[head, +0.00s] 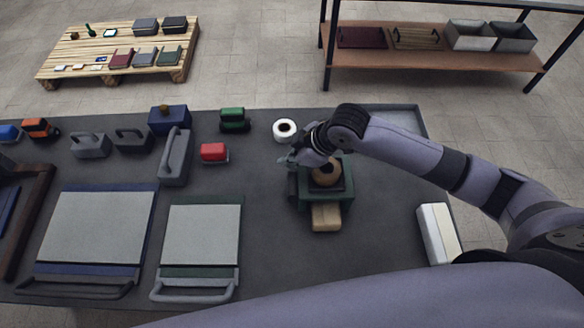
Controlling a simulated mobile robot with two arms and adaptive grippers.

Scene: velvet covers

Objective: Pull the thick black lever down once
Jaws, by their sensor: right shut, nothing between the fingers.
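A dark green press-like device (312,203) stands on the dark table, right of centre. A round brown knob (326,174) sits on it and a tan block (326,217) lies at its front. My right gripper (296,160) is at the upper left of the device, shut and empty. I cannot tell whether it touches the device. No thick black lever can be made out clearly; my right wrist and gripper hide part of the device. My left gripper is not in view.
A white roll (285,130) stands just behind my right gripper. A white box (438,234) is at the right edge.

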